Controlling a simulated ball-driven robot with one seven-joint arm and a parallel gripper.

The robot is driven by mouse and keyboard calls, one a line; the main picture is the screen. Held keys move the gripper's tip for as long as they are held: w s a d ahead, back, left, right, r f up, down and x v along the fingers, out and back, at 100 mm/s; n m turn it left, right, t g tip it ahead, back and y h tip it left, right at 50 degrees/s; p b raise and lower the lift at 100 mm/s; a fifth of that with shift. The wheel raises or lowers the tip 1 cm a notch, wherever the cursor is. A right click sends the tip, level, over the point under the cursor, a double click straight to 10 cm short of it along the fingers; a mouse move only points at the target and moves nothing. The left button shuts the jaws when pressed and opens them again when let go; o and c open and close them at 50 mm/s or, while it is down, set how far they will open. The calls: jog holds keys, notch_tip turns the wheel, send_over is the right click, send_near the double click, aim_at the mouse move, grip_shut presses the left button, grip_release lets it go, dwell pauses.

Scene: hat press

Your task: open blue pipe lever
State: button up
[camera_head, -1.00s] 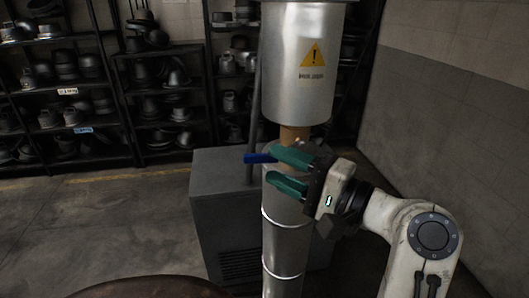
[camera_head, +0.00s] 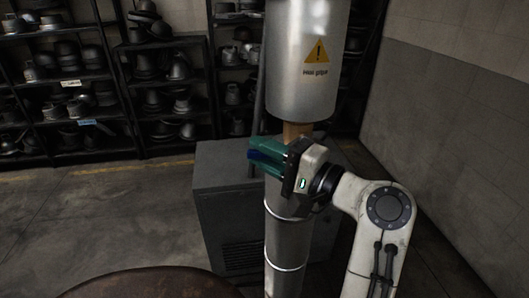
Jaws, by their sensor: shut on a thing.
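The blue pipe lever (camera_head: 262,156) is at the top of the silver vertical pipe (camera_head: 285,240), just below the large metal cylinder. Only a part of the lever shows between my green fingers. My gripper (camera_head: 257,153) reaches in from the right and is shut on the lever, with one finger above it and one below. The brown pipe section (camera_head: 296,131) shows just above my gripper. The lever's pivot is hidden behind my gripper.
A large metal cylinder (camera_head: 306,60) with a yellow warning label (camera_head: 317,51) hangs above my gripper. A grey box (camera_head: 226,215) stands behind the pipe. Dark shelves with metal hat forms (camera_head: 70,90) line the back wall. A round brown surface (camera_head: 150,285) is at the front.

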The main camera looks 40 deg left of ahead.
aim_at(292, 117)
grip_shut()
jog(key=shift+r, duration=0.1)
jog(key=r+m+y, duration=0.2)
jog(key=r+m+t+y, duration=0.1)
jog(key=shift+w+d+m, duration=0.35)
jog(key=shift+m, duration=0.05)
jog(key=r+m+t+y, duration=0.1)
jog(key=m, duration=0.1)
jog(key=w+d+r+m+t+y, duration=0.1)
jog(key=m, duration=0.1)
jog(key=shift+w, duration=0.1)
jog(key=shift+w+d+r+m+t+y+b, duration=0.15)
jog(key=shift+w+d+r+m+t, duration=0.1)
jog(key=shift+m+t, duration=0.55)
jog(key=shift+w+d+r+m+t+y+b, duration=0.1)
jog(key=shift+w+r+m+t, duration=0.15)
jog(key=shift+m+t, duration=0.55)
jog(key=shift+w+d+r+m+t+y+b, duration=0.15)
jog(key=shift+w+d+r+m+t, duration=0.1)
jog(key=shift+m+t, duration=0.55)
